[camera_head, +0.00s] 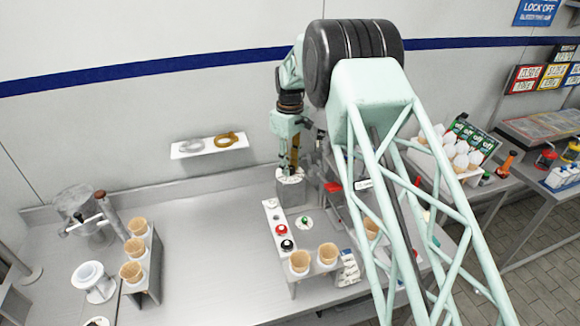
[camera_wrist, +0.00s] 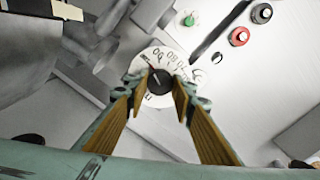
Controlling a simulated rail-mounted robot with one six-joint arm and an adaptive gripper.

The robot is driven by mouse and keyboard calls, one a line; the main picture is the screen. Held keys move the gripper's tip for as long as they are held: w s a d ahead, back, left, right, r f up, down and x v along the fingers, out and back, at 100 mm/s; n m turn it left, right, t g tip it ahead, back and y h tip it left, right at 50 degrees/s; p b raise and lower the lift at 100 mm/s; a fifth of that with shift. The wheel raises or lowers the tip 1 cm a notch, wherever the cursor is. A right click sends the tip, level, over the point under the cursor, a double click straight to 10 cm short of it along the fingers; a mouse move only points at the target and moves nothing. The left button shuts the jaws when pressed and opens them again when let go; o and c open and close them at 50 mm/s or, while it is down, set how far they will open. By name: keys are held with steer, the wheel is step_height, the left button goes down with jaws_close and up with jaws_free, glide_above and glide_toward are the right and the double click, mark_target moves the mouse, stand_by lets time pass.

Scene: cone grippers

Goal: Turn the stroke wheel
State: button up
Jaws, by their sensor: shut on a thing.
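The stroke wheel (camera_wrist: 160,57) is a white dial with dark numbers and a black central knob (camera_wrist: 159,83), seen in the middle of the wrist view. My gripper (camera_wrist: 161,90) has tan-lined fingers on the left and right of the knob and is shut on it. In the head view my gripper (camera_head: 291,168) points down onto the white dial (camera_head: 283,178), on a grey block at the back of the steel table. The fingers hide part of the dial and its markings there.
A panel with red (camera_head: 281,230) and black (camera_head: 287,245) buttons stands in front of the wheel. A green knob (camera_head: 304,222) is beside it. Cones (camera_head: 300,262) sit in a holder nearer. A wall shelf (camera_head: 195,149) holds two rings. The table's middle left is clear.

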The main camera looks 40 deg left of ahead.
steer(key=shift+n, duration=0.4)
steer(key=o, duration=0.8)
steer(key=shift+o, duration=0.2)
steer(key=shift+r, duration=0.1)
step_height(320, 180, up, 12)
stand_by(0.5)
stand_by(0.6)
